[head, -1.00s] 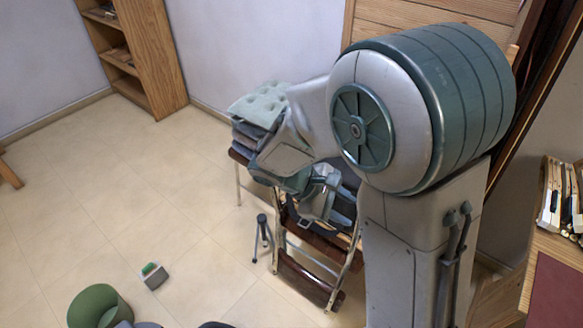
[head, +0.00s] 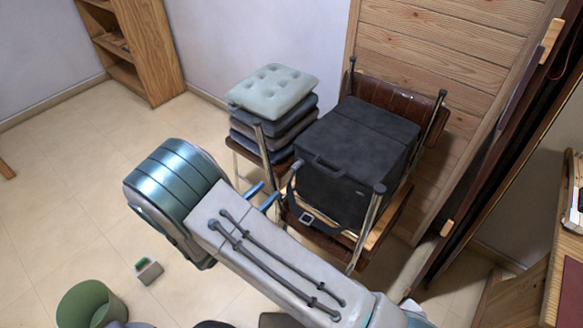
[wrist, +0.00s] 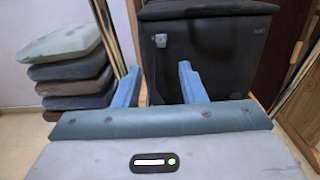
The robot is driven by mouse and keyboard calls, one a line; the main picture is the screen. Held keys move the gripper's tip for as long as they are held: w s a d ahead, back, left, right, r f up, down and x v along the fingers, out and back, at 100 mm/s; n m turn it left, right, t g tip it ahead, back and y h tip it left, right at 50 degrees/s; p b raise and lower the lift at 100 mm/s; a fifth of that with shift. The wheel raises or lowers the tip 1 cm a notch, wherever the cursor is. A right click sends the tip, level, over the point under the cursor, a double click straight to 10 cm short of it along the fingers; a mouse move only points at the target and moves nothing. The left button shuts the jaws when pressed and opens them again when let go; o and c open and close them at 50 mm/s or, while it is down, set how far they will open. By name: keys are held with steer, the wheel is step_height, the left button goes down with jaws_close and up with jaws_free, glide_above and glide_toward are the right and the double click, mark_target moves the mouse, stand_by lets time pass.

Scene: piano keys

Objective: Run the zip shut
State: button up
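A dark, box-shaped bag (head: 352,150) sits on a brown wooden chair with metal legs. Its top looks closed, with a seam and a strap handle near the front edge. In the wrist view the bag (wrist: 215,60) fills the upper middle, and a small silver tab (wrist: 160,41) shows near its upper left; I cannot tell if it is the zip pull. My gripper (head: 267,195) is left of the bag, its blue fingers pointing towards it. In the wrist view my gripper (wrist: 158,84) is open, with nothing between the fingers. The zip's teeth are too small to make out.
Stacked cushions (head: 272,92) stand on a chair left of the bag, close to my gripper. A wooden panel (head: 440,60) is behind the bag. A green bin (head: 88,305) and a small grey-green object (head: 148,271) are on the otherwise open floor at left.

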mark_target(293, 168)
steer(key=x, duration=1.2)
steer(key=shift+s+p, duration=0.1)
steer(key=shift+p, duration=0.2)
steer(key=shift+d, duration=0.1)
jaws_close()
